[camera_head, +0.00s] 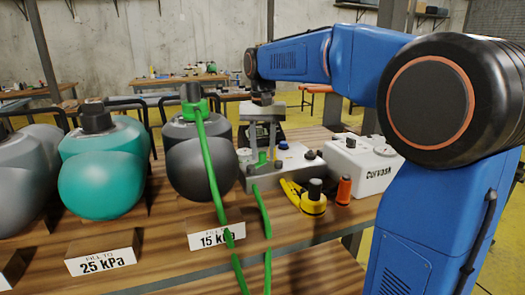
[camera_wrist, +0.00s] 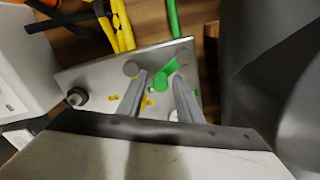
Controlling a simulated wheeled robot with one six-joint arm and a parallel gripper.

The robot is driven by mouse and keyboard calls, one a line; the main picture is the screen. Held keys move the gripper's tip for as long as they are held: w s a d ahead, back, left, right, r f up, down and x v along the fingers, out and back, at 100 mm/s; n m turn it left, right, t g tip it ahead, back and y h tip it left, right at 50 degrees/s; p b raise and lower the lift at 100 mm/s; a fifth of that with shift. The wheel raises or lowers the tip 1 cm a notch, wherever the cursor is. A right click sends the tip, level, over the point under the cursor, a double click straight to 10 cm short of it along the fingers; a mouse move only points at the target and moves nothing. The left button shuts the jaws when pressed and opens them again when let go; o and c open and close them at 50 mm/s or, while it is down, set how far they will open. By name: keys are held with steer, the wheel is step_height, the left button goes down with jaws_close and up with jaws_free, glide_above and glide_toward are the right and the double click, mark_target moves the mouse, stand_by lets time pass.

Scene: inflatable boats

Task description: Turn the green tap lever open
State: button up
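The green tap lever (camera_head: 262,159) stands on top of a grey metal box (camera_head: 292,176) on the wooden bench. In the wrist view the lever (camera_wrist: 161,81) shows as a short green bar with a round end, with yellow marks on the plate beside it. My gripper (camera_head: 262,148) points down over the box. Its two fingers are apart in the wrist view (camera_wrist: 159,84), and the lever shows in the gap between their tips. I cannot tell whether either finger touches it. The lower part of the lever is partly hidden by the fingers.
A white pump box (camera_head: 365,166) labelled Corvask stands right of the grey box. A green hose (camera_head: 211,165) hangs left, by grey and teal inflated shapes (camera_head: 100,185). Pressure cards line the bench front.

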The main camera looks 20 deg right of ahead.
mark_target(263, 153)
stand_by(0.3)
step_height(263, 153, up, 17)
steer(key=shift+r, duration=0.2)
stand_by(0.4)
stand_by(0.4)
